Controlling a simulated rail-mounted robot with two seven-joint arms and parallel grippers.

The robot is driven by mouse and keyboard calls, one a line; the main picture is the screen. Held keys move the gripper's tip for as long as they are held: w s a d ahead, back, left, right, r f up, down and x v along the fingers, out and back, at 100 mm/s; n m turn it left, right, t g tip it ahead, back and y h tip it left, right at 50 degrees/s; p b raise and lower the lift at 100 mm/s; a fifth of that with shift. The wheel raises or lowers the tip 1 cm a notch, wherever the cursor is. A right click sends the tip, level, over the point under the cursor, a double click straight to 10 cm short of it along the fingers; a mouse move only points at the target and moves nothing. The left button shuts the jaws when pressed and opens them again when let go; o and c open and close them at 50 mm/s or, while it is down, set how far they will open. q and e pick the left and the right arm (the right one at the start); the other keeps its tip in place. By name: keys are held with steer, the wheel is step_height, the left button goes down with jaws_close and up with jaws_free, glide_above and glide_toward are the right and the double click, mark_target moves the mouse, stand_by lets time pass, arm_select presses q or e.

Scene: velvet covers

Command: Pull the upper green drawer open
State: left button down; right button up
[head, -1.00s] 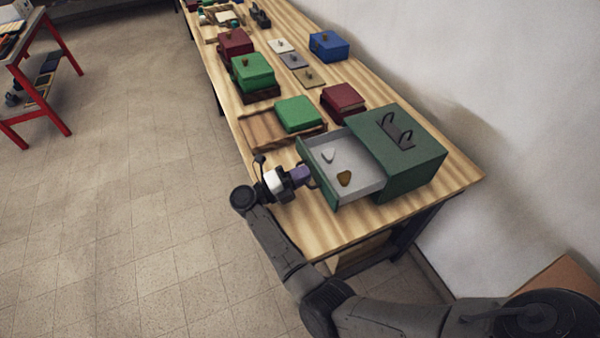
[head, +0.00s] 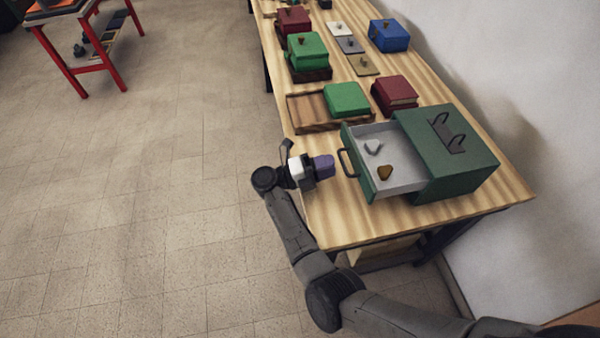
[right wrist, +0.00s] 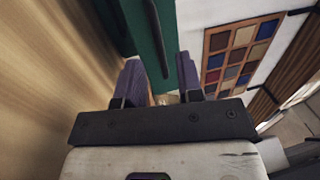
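The green cabinet (head: 465,170) stands at the near right end of the wooden table. Its upper drawer (head: 359,170) is pulled out to the left, showing a grey inside with a pale stone-like piece (head: 373,147) and a brown one (head: 385,172). The dark handle (head: 346,163) is on the drawer's front. My right gripper (head: 328,166) is just left of the handle, apart from it. In the right wrist view its purple fingers (right wrist: 159,80) are spread with nothing between them, facing the green front and dark handle (right wrist: 156,38). My left gripper is out of view.
A wooden tray (head: 308,110) with a green box (head: 346,98) lies behind the drawer, beside a dark red box (head: 394,95). More boxes and small tiles stand farther back. Open floor lies left of the table (head: 350,228).

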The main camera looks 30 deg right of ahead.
steer(key=b+v, duration=0.2)
steer(key=v, duration=0.7)
steer(key=shift+a, duration=0.25)
steer(key=shift+w, duration=0.15)
